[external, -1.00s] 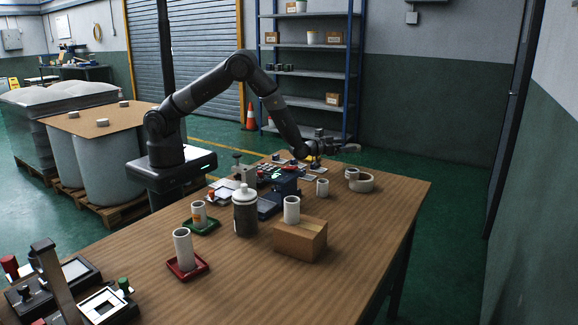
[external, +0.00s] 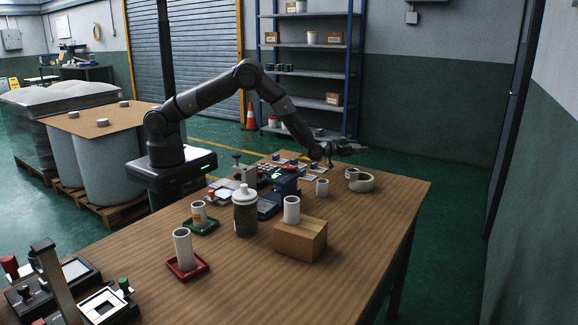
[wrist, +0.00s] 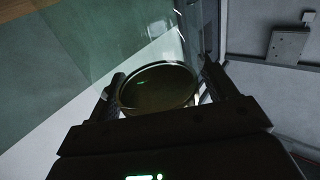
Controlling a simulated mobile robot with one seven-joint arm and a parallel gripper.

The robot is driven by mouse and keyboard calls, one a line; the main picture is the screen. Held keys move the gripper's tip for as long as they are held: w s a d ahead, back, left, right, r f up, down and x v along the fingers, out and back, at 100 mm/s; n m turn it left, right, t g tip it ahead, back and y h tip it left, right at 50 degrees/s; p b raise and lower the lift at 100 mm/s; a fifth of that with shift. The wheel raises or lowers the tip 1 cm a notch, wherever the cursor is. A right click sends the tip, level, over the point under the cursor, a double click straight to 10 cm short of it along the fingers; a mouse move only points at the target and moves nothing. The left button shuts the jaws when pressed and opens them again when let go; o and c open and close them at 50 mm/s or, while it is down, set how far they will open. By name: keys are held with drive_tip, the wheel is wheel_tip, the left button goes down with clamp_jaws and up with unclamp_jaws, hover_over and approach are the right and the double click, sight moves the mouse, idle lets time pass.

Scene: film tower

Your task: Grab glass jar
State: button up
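In the wrist view, a round, dark greenish, glassy thing with a thin rim, apparently the glass jar (wrist: 158,86), sits between the two fingers of my gripper (wrist: 160,98). Both fingers appear to touch its sides, one left and one right. Its contents cannot be made out. In the external view, my gripper (external: 340,151) is over the far right part of the wooden table, reaching rightward. The jar is too small and dark to make out clearly there.
A blue-framed shelf (external: 312,75) stands behind. The table's right side is mostly clear.

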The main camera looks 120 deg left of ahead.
drive_tip(key=c, duration=1.3)
drive_tip(key=shift+r, duration=0.1)
